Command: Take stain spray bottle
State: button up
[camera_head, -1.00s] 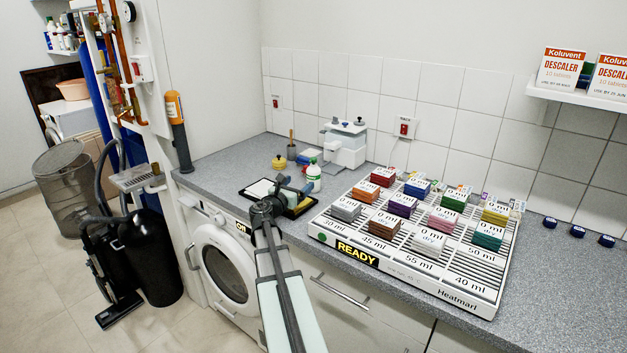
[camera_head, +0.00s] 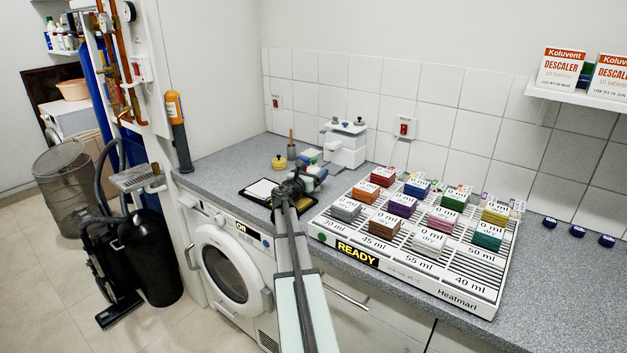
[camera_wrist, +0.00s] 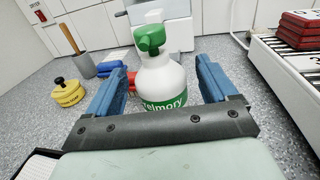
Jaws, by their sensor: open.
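The spray bottle (camera_wrist: 163,80) is white with a green nozzle and a green label reading "elmory". It stands upright on the grey counter in the wrist view. My gripper (camera_wrist: 159,66) is open, with one blue finger to the left of the bottle and one to the right. I see gaps beside the bottle's upper part, and nothing is gripped. The bottle's lower part is hidden behind the gripper's dark crossbar. In the head view my gripper (camera_head: 305,182) covers most of the bottle.
A yellow knobbed pot (camera_wrist: 68,93), a grey cup with a stick (camera_wrist: 84,65) and red and blue items (camera_wrist: 112,68) stand left of the bottle. A white dispenser (camera_head: 346,145) is behind. The slatted rack (camera_head: 330,226) with coloured blocks is to the right.

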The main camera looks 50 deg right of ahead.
jog(key=d, duration=0.3)
jog(key=shift+w, duration=0.25)
jog(key=shift+a, duration=0.1)
jog(key=shift+c, duration=0.5)
jog(key=shift+r, duration=0.15)
jog(key=c, duration=1.3)
